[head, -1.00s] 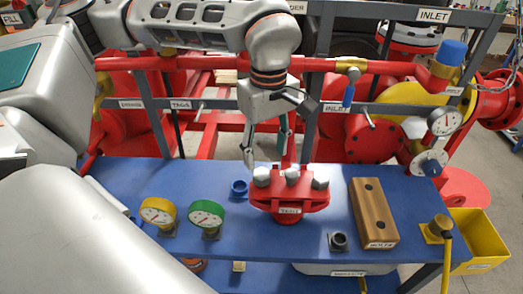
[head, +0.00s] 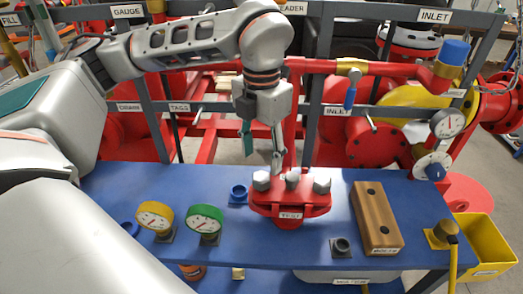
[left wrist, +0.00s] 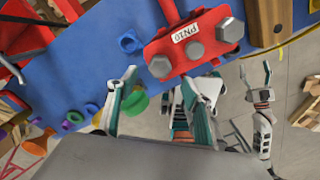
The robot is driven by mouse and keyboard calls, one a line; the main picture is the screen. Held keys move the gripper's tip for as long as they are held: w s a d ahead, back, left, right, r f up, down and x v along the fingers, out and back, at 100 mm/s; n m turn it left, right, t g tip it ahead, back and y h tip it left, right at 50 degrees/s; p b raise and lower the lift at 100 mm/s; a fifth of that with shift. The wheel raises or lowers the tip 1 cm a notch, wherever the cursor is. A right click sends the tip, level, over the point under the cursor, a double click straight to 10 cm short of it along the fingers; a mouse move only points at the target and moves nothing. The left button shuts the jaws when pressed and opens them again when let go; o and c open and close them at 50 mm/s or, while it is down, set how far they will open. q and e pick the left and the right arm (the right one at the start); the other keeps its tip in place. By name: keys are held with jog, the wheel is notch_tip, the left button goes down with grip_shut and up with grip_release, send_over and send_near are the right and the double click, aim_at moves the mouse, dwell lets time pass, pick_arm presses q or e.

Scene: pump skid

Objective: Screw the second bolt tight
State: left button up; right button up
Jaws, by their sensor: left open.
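A red test fixture (head: 290,203) stands on the blue bench with three grey hex bolts in a row: a left bolt (head: 261,180), a middle bolt (head: 292,181) and a right bolt (head: 322,185). My left gripper (head: 262,148) is open and empty, pointing down just above and behind the left and middle bolts. In the left wrist view its fingers (left wrist: 158,100) are apart, and the left bolt (left wrist: 160,66) and middle bolt (left wrist: 195,50) lie beyond them, untouched.
A wooden block (head: 377,222) with two holes lies right of the fixture. A blue ring (head: 239,194), a yellow gauge (head: 155,217) and a green gauge (head: 204,221) stand to its left. A dark socket (head: 341,246) is in front. Red pipework and grey rails rise behind the bench.

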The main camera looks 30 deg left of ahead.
aim_at(261, 178)
pick_arm(q)
jog(key=shift+f, duration=3.5)
jog(key=c, duration=1.2)
jog(key=shift+o, duration=1.2)
jog(key=shift+c, duration=1.2)
jog(key=shift+r+m+p, duration=0.15)
jog(key=shift+m+p, duration=0.5)
jog(key=shift+m, duration=0.45)
jog(key=m+p, duration=0.1)
jog(key=m, duration=0.4)
jog(key=shift+p, duration=0.4)
jog(key=m+p, duration=0.1)
jog(key=m, duration=0.3)
jog(key=shift+m, duration=0.3)
jog(key=m, duration=0.3)
